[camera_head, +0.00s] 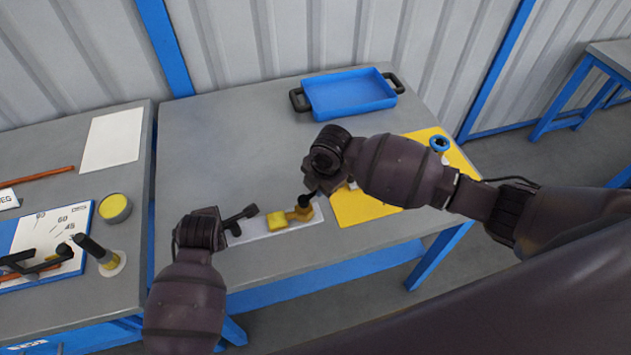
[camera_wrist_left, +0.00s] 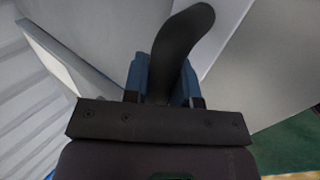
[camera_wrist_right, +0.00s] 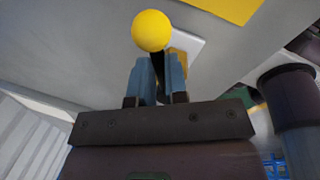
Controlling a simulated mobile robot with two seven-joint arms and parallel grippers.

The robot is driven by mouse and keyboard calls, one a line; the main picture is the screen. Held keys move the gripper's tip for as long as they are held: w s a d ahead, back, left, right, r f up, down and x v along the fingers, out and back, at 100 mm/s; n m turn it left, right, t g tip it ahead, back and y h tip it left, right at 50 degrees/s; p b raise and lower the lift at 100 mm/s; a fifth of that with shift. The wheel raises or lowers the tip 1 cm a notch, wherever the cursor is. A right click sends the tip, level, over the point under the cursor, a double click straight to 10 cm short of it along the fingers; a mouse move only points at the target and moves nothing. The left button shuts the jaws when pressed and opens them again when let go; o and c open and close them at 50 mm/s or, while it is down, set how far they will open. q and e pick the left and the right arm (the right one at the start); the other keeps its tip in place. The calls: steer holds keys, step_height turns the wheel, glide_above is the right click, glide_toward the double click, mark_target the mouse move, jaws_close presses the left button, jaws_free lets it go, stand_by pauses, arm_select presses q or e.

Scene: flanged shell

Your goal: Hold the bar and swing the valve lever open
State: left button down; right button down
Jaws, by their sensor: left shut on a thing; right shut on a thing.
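The valve sits on a white plate (camera_head: 258,232) near the front edge of the grey table, with a yellow block (camera_head: 277,221) and a brass-coloured part (camera_head: 300,213). A black bar (camera_head: 240,217) stands at its left end. In the left wrist view my left gripper (camera_wrist_left: 163,82) is shut on this curved dark bar (camera_wrist_left: 180,42). My right gripper (camera_wrist_right: 158,78) is shut on the dark stem of the valve lever (camera_wrist_right: 157,62); a yellow ball knob (camera_wrist_right: 151,31) shows beyond the fingertips. In the head view the right gripper hides most of the lever.
A blue tray (camera_head: 350,98) with black handles stands at the back. A yellow mat (camera_head: 370,210) with a blue ring (camera_head: 439,144) lies to the right. The left table holds a yellow-topped tin (camera_head: 115,207), a dial board and a black-handled tool. The table's middle is clear.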

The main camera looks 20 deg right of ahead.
steer(key=shift+s+d+m+h, duration=0.1)
steer(key=shift+s+m+h, duration=0.3)
steer(key=shift+m, duration=0.9)
steer(key=shift+s+d+m+h, duration=0.1)
steer(key=shift+s+m, duration=0.6)
steer(key=shift+m, duration=0.6)
steer(key=c, duration=1.1)
jaws_free()
steer(key=shift+r, duration=0.1)
steer(key=r, duration=0.4)
steer(key=s+r, duration=0.1)
steer(key=r, duration=0.2)
steer(key=s+r, duration=0.1)
steer(key=r, duration=0.3)
steer(key=shift+s+r, duration=0.25)
steer(key=shift+r, duration=0.1)
